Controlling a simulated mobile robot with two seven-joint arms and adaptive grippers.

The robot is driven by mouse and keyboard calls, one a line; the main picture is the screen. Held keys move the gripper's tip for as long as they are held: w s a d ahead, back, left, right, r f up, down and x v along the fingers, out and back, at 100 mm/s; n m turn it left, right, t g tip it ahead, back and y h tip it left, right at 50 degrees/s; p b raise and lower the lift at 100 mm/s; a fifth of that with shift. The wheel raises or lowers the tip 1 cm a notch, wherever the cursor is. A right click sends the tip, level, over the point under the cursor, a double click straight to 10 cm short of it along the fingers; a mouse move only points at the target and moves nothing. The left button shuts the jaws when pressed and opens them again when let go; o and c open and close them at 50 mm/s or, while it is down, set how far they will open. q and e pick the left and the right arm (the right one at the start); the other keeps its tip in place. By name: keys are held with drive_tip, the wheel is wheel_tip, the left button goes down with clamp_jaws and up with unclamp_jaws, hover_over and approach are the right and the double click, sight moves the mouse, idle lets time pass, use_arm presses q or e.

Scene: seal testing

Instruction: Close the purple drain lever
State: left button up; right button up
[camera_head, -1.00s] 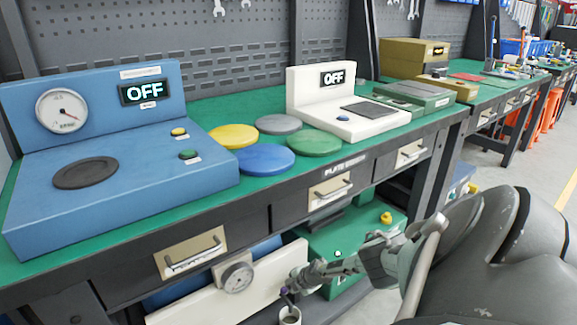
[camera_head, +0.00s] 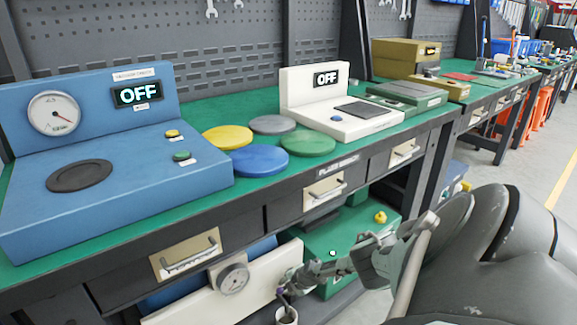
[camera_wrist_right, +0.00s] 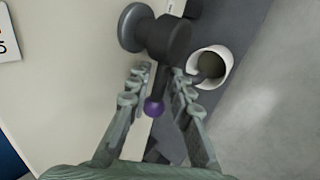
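The purple drain lever is a dark lever with a purple ball tip (camera_wrist_right: 154,107) in the right wrist view. It comes from a dark valve body (camera_wrist_right: 168,38) on a pale panel. My right gripper (camera_wrist_right: 160,75) is open, with a finger on each side of the lever and the purple tip between them. I cannot tell whether either finger touches it. In the head view my right gripper (camera_head: 287,283) is low in front of the white panel (camera_head: 200,305), with the purple tip (camera_head: 279,291) barely visible. My left gripper is not in view.
A white cup (camera_wrist_right: 211,66) with a dark inside is close beside the valve; it also shows in the head view (camera_head: 286,317). A round gauge (camera_head: 233,279) is on the white panel. The green bench (camera_head: 215,112) and its drawers overhang this low area.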

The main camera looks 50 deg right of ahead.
drive_tip(key=shift+w+d+r, duration=0.1)
drive_tip(key=shift+w+r, duration=0.1)
drive_tip(key=shift+r, duration=0.65)
drive_tip(key=s+v, duration=0.1)
drive_tip(key=v, duration=1)
drive_tip(key=shift+f, duration=0.4)
drive_tip(key=shift+c, duration=0.2)
